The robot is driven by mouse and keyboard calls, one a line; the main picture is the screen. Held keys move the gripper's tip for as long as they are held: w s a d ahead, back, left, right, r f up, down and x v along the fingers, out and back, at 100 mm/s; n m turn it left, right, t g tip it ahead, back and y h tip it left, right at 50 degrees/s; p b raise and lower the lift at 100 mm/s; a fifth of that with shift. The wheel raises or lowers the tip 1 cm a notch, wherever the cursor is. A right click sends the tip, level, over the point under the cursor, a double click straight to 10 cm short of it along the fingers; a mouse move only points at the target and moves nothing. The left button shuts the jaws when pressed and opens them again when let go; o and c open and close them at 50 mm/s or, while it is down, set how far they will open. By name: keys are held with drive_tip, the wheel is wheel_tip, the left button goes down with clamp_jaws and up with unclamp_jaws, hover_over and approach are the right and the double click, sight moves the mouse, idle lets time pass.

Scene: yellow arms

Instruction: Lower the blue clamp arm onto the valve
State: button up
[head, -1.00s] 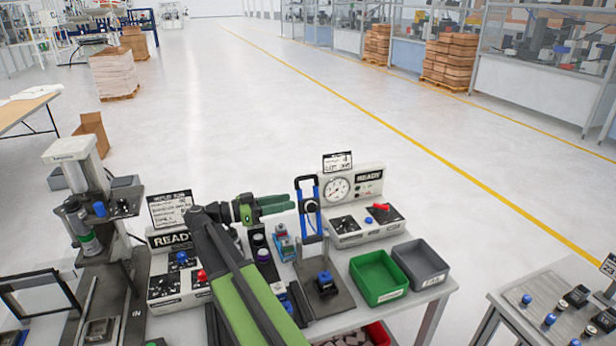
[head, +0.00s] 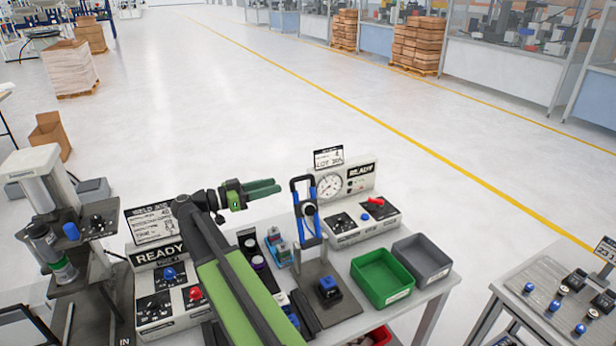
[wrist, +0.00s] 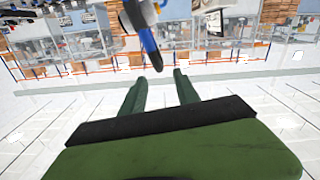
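The blue clamp arm (head: 297,210) stands upright at the back of a dark fixture plate (head: 345,302). A dark block with a blue top, apparently the valve (head: 328,286), sits on the plate in front of it. My green gripper (head: 277,187) is left of the clamp arm, near its upper end, with its fingers pointing right. A small gap shows between them in the head view. In the wrist view the fingers (wrist: 160,78) are apart with nothing between them. The blue clamp arm (wrist: 149,46) shows just beyond the left fingertip there.
A gauge box (head: 352,205) with a red lever stands behind and right of the clamp. Green (head: 381,304) and grey (head: 420,281) bins are to the right. Small coloured parts (head: 278,247) stand left of the plate. A READY box (head: 160,285) is further left.

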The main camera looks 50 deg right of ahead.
sight(308, 177)
drive_tip(key=x, duration=1.3)
drive_tip(key=shift+s+d, duration=0.15)
drive_tip(key=shift+d, duration=0.2)
clamp_jaws()
drive_tip(key=shift+r, duration=0.1)
idle(0.4)
